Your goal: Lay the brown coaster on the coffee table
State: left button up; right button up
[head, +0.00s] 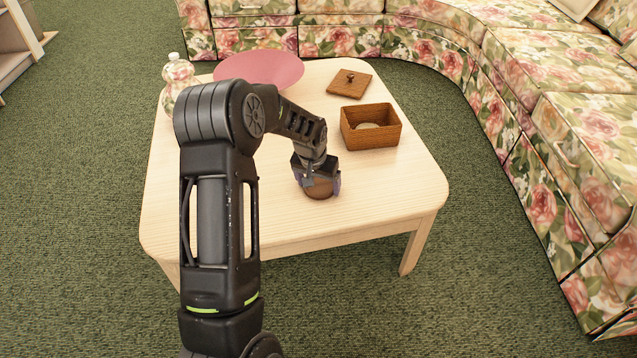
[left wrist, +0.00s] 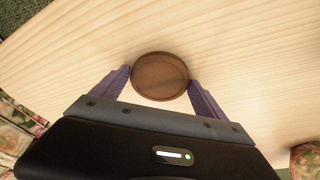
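The brown coaster (head: 319,188) is a small round wooden disc at the front right part of the pale wooden coffee table (head: 270,215). My left gripper (head: 319,182) reaches down over it, with a finger on each side. In the left wrist view the coaster (left wrist: 160,76) lies between the two purple fingertips (left wrist: 160,80), which meet its left and right edges. It looks flat and level with the tabletop, touching it or just above; I cannot tell which. My right gripper is not in view.
An open brown box (head: 370,137) with something pale inside stands just behind and right of my gripper. Its knobbed lid (head: 350,83) lies behind it. A floral sofa (head: 530,120) curves around the right.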

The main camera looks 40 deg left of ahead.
pick_arm(q)
jog(key=shift+o, duration=1.4)
jog(key=shift+r, duration=0.25)
jog(key=p+v, duration=0.3)
jog(key=v, duration=0.8)
jog(key=shift+r+p, duration=0.35)
jog(key=shift+r, duration=0.05)
